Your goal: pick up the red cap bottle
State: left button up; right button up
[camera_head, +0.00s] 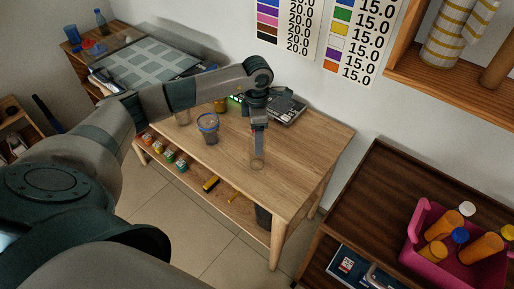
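I cannot pick out a bottle with a red cap in this view. My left arm reaches in from the left over the light wood table (315,139), and its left gripper (258,148) points down above the tabletop. Its fingers are seen edge-on, so their opening is hidden. A faint clear round object (257,163) shows at the fingertips; whether they grip it is unclear. A clear container with a blue rim (208,128) stands on the table to the left of the gripper. My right gripper is not in view.
A dark device (287,108) lies at the table's back. A pink basket (423,235) with orange bottles capped white and blue sits on the dark cabinet (385,185) at right. A blue bottle (101,22) and small red item (88,44) stand far left. The table's right part is clear.

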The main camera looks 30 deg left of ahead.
pick_arm(q)
jog(key=shift+f, duration=0.3)
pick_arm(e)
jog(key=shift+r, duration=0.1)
pick_arm(q)
jog(key=shift+r, duration=0.1)
grip_shut()
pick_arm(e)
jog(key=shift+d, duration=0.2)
pick_arm(q)
jog(key=r+b, duration=0.1)
jog(key=r, duration=0.1)
jog(key=d+r+b, duration=0.1)
jog(key=r+b, duration=0.1)
jog(key=shift+r, duration=0.1)
jog(key=s+d+r+b, duration=0.1)
jog(key=d+r+b, duration=0.2)
jog(key=d+r, duration=0.3)
jog(key=d, duration=0.4)
jog(key=shift+d+r+b, duration=0.25)
jog(key=shift+r+b, duration=0.15)
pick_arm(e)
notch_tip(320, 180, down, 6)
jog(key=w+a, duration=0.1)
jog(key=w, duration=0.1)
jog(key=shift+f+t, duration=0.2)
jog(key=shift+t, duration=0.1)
